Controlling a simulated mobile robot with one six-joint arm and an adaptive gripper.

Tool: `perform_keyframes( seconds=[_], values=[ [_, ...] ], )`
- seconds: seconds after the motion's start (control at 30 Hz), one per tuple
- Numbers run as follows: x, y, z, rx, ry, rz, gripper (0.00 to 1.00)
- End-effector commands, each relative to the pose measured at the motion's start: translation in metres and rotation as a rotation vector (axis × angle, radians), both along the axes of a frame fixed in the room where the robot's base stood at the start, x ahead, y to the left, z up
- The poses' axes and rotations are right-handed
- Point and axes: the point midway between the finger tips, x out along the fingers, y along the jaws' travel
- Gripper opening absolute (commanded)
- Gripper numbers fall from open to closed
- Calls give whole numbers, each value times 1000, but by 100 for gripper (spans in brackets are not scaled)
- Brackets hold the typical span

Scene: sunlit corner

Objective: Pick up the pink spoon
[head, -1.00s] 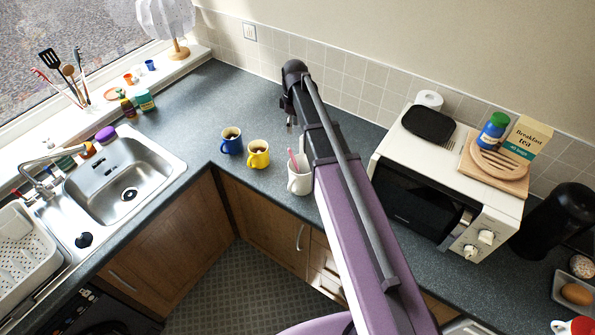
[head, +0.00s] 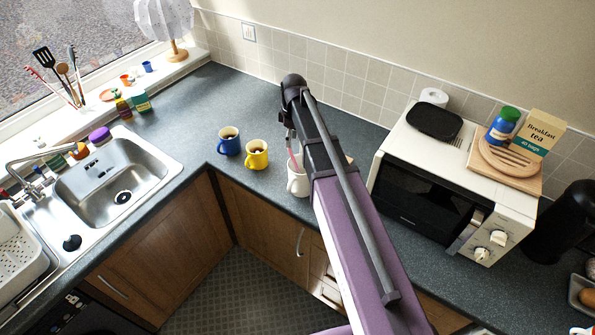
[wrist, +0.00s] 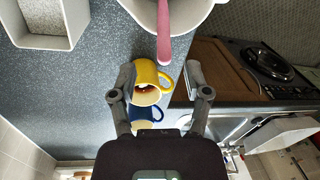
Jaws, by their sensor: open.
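The pink spoon (head: 293,158) stands tilted in a white mug (head: 298,184) on the counter, partly hidden by my arm in the head view. In the wrist view the spoon's pink handle (wrist: 164,35) rises over the rim of the white mug (wrist: 196,15), at the top centre. My gripper (wrist: 160,72) is open and empty. The handle's end lies just above the gap between its fingertips in the picture, and I see no contact.
A yellow mug (head: 257,155) and a blue mug (head: 229,141) stand left of the white mug. A white microwave (head: 402,202) is to the right. A pale square-sided container (wrist: 74,24) shows at upper left in the wrist view. The counter behind the mugs is clear.

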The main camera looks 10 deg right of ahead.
Motion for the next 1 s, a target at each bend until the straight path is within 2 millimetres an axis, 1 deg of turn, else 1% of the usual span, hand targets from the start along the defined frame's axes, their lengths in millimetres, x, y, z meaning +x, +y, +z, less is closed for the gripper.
perform_keyframes(
  seconds=[0.3,0.47,1.0],
  values=[
    [0,0,0,0,0,0,62],
    [-1,0,-4,0,0,0,62],
    [-8,5,-43,0,0,0,62]
  ],
)
